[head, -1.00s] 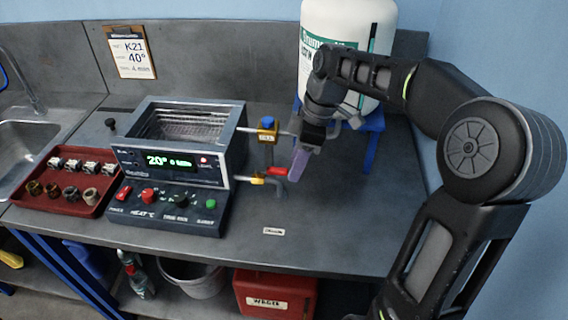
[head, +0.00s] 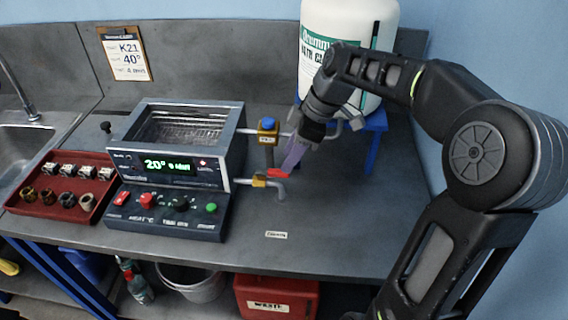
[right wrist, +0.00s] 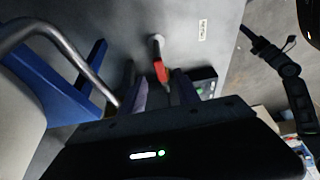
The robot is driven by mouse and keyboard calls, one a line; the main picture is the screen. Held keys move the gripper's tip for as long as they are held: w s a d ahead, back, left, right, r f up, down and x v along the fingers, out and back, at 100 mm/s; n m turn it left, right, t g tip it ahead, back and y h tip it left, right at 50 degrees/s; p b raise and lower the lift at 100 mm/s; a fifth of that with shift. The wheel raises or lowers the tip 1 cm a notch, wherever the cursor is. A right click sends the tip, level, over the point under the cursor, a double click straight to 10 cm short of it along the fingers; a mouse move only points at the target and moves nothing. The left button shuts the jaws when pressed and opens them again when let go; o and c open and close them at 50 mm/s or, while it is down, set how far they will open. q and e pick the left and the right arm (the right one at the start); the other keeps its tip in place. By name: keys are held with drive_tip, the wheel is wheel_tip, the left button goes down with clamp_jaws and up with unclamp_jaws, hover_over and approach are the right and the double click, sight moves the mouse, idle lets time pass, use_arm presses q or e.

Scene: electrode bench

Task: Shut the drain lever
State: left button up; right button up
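The drain lever (head: 278,173) is a small red handle at the brass valve (head: 260,181) on the lower pipe, at the right side of the bath (head: 185,130). My right gripper (head: 293,158) points down at it, its purple fingertips close beside the red handle. In the right wrist view the red lever (right wrist: 160,71) shows just beyond the two fingers (right wrist: 163,94), which stand apart with nothing held. Whether they touch the lever I cannot tell. A black jointed part at the right of that view (right wrist: 288,85) seems to be my left arm; its fingers are unclear.
A blue-topped fill valve (head: 268,128) stands just behind the lever. A white drum (head: 345,50) on a blue stand (head: 372,140) is behind my right arm. A red parts tray (head: 60,208) lies at the left.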

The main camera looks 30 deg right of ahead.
sight(272, 173)
drive_tip(key=shift+x, duration=2.1)
drive_tip(key=shift+c, duration=0.6)
clamp_jaws()
